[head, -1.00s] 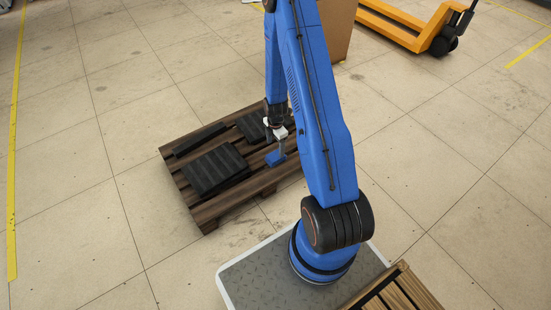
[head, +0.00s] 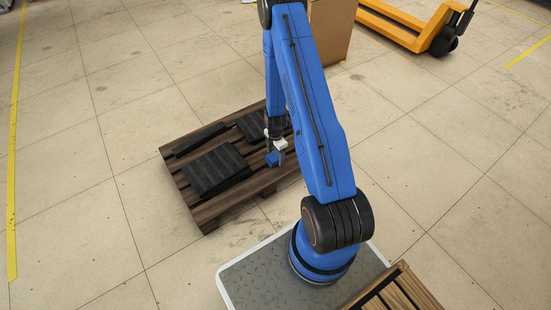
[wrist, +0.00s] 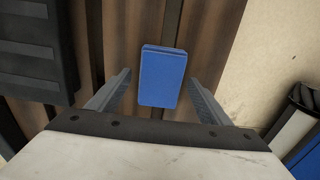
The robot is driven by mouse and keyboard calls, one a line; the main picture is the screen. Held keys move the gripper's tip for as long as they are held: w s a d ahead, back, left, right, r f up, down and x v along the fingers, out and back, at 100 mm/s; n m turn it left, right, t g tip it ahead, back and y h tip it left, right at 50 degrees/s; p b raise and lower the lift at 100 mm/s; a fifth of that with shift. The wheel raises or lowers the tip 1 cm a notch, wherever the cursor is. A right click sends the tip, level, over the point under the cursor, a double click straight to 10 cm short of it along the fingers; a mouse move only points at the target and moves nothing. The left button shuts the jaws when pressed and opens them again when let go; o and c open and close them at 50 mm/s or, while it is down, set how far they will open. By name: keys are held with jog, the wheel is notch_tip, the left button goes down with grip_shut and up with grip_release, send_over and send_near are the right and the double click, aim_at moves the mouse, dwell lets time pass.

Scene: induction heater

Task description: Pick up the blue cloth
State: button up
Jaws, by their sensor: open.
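The blue cloth (head: 272,159) is a small folded block lying on the wooden pallet (head: 208,217), near its right side. In the wrist view the cloth (wrist: 161,77) lies ahead of my gripper (wrist: 158,84), between the lines of its two fingers, with a gap on each side. My gripper (head: 275,152) is open and empty, pointing down just over the cloth in the head view. In the head view my gripper hides part of the cloth. I cannot tell whether the fingertips reach down beside it.
A black ribbed block (head: 215,172) lies on the pallet left of the cloth, with further black pieces (head: 200,139) behind. A cardboard box (head: 334,30) stands at the back, and a yellow pallet jack (head: 408,28) at the top right. Open floor lies left of the pallet.

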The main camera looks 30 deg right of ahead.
aim_at(275, 155)
jog(key=c, duration=1.2)
jog(key=shift+r, duration=5.05)
